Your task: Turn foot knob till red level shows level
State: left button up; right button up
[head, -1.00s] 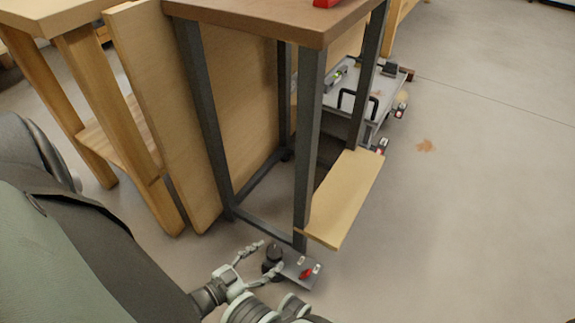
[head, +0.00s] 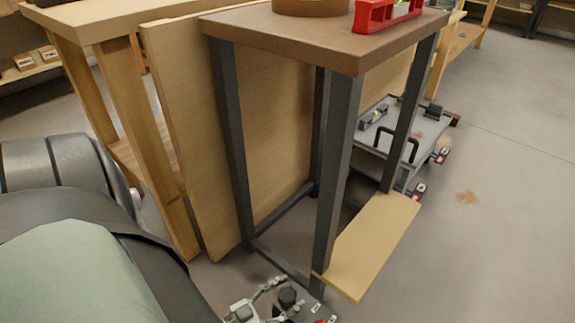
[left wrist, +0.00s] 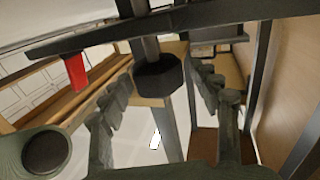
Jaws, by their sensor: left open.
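The red level (head: 388,12) lies on the brown bench top (head: 300,38); its bubble is too small to read. The dark foot knob (head: 288,297) is at the foot of the bench's near leg, low in the head view. My left gripper (head: 287,295) is open there, with a finger on either side of the knob. In the left wrist view the dark faceted knob (left wrist: 158,76) sits between the spread fingers of the left gripper (left wrist: 160,85). Gaps show on both sides, and the fingers look apart from it. My right gripper is not in view.
A tan lower board (head: 372,245) juts out right of the near leg. A wooden panel (head: 190,130) leans behind the bench on the left. A grey cart (head: 385,135) stands behind right. Floor at right is clear.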

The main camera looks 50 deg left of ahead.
pick_arm(q)
jog(key=shift+c, duration=0.6)
jog(key=c, duration=1.1)
jog(key=shift+o, duration=0.2)
jog(key=shift+d+n+y+p, duration=0.15)
jog(key=shift+n+y+p, duration=0.15)
jog(key=shift+n+y, duration=1.2)
jog(key=shift+y, duration=0.8)
jog(key=o, duration=1.2)
